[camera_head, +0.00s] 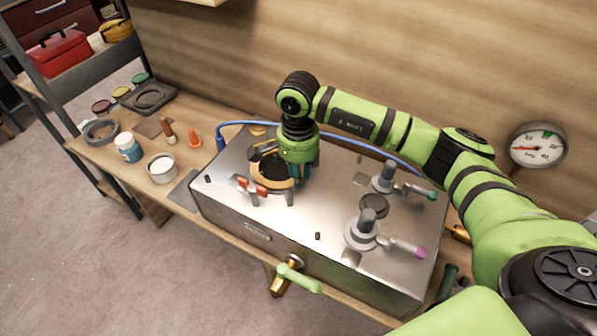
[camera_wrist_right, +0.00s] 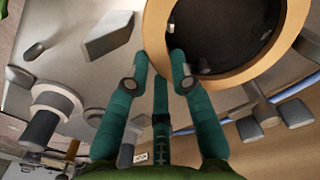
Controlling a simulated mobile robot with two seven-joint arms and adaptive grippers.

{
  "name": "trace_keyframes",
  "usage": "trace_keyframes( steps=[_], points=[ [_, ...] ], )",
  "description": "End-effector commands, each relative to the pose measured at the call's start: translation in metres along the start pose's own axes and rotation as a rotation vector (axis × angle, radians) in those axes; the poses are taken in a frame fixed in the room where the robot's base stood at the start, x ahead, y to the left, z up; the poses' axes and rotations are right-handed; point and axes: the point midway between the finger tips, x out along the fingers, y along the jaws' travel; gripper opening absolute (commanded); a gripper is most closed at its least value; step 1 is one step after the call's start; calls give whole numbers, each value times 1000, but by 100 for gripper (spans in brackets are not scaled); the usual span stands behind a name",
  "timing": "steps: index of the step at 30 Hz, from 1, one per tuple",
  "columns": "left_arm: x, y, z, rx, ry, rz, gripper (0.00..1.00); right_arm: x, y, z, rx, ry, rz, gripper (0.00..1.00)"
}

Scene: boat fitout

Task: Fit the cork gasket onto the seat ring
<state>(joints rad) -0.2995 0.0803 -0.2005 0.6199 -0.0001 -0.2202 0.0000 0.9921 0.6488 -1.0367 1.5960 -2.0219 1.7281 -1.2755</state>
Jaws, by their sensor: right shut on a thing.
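The cork gasket (camera_head: 275,184), a tan ring, is over the round dark opening on top of the metal box; it also shows in the right wrist view (camera_wrist_right: 262,84). My right gripper (camera_head: 298,180) comes down from above at the ring's right side and is shut on its rim. In the right wrist view its teal fingers (camera_wrist_right: 160,75) meet the rim. The seat ring is hidden under the gasket, so I cannot tell whether the two touch or line up. My left gripper is not in view.
Clamps stand around the opening, one with a red handle (camera_head: 250,187). Two valves, with a teal handle (camera_head: 420,191) and a purple-tipped handle (camera_head: 408,249), stand to the right on the metal box (camera_head: 325,200). A blue hose (camera_head: 236,123) runs behind.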

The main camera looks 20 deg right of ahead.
Motion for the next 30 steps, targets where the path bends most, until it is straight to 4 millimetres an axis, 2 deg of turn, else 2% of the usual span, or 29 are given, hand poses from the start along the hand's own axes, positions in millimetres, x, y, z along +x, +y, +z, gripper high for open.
trace_keyframes(
  steps=[8,9,10,11,18,21,22,30],
  points=[
    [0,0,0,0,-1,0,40,-1,0,0,0,0,-1,0],
    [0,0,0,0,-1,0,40,-1,0,0,0,0,-1,31],
    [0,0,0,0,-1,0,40,-1,0,0,0,0,-1,43],
    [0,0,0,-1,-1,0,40,0,0,0,0,0,-1,51],
    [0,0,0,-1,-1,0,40,0,0,0,0,0,0,51],
    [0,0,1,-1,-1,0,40,0,0,0,0,0,0,76],
    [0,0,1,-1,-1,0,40,0,0,0,0,0,0,78],
    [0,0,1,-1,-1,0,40,0,0,0,0,0,0,78]
  ],
)
